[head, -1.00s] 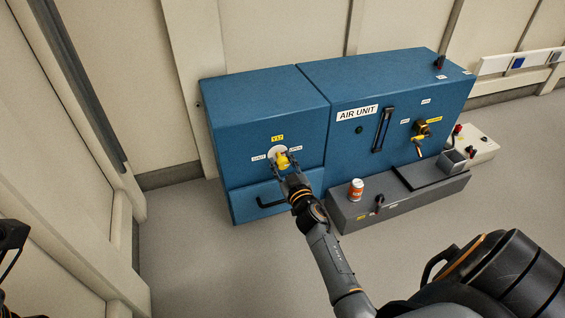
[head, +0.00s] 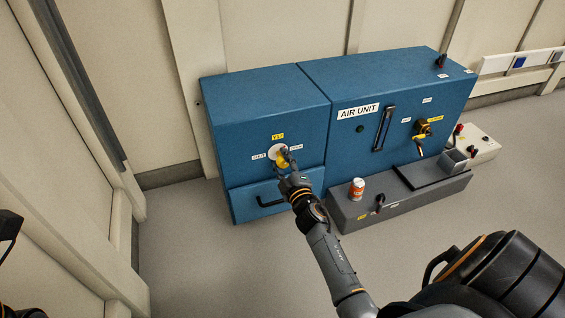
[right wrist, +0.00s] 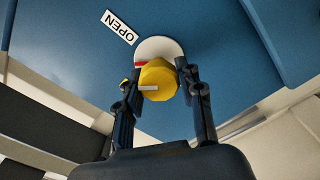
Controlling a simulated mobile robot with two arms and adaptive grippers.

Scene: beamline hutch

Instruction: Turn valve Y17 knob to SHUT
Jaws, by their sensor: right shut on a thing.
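The yellow valve knob (head: 281,159) sits on a round white dial (head: 272,153) on the front of the left blue cabinet. A yellow tag (head: 278,136) is above it, its text too small to read surely. A white label (head: 259,156) is left of the dial and the OPEN label (head: 296,148) right. My right gripper (head: 286,161) is shut on the knob. In the right wrist view the knob (right wrist: 160,80) is between the two fingers, with a pale mark on its face. The OPEN label (right wrist: 118,27) is upper left.
A drawer handle (head: 270,202) is below the knob. The floor left of the cabinets is clear.

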